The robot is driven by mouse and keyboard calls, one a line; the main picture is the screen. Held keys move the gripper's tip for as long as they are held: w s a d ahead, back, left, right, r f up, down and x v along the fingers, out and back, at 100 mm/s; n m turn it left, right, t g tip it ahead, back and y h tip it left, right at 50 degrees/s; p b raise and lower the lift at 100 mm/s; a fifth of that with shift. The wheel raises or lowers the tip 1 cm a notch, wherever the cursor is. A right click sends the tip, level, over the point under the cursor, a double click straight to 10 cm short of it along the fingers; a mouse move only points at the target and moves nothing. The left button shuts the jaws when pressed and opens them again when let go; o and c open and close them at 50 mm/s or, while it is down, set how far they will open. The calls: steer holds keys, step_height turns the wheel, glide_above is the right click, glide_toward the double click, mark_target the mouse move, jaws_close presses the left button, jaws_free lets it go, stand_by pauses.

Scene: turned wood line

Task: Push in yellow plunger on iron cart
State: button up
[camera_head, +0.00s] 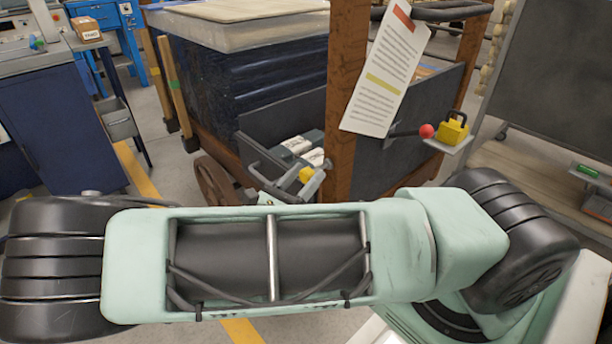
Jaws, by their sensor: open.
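The iron cart (340,95) stands ahead, with rust-brown posts and dark panels. A small yellow piece (306,174), which looks like the plunger, shows low at the cart's near side, left of the near post. My gripper (290,168) shows in part just above my arm, as grey metal parts around the yellow piece. It is open. I cannot tell whether it touches the yellow piece. My arm hides the gripper's base and the area below.
A yellow padlock (453,129) and a red knob (427,131) are on the cart's right side. A paper sheet (385,75) hangs by the post. A blue cabinet (60,130) stands left. Floor shows between cabinet and cart. A dark board (555,75) stands right.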

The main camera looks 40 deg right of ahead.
mark_target(318, 168)
steer(key=shift+d+r, duration=0.2)
steer(key=shift+d, duration=0.25)
jaws_close()
steer(key=shift+d+r+p, duration=0.1)
steer(key=shift+d+p, duration=0.3)
steer(key=shift+p, duration=0.05)
steer(key=shift+w+d+p, duration=0.1)
steer(key=shift+d+p, duration=0.65)
steer(key=shift+d, duration=0.5)
jaws_free()
steer(key=shift+d, duration=0.1)
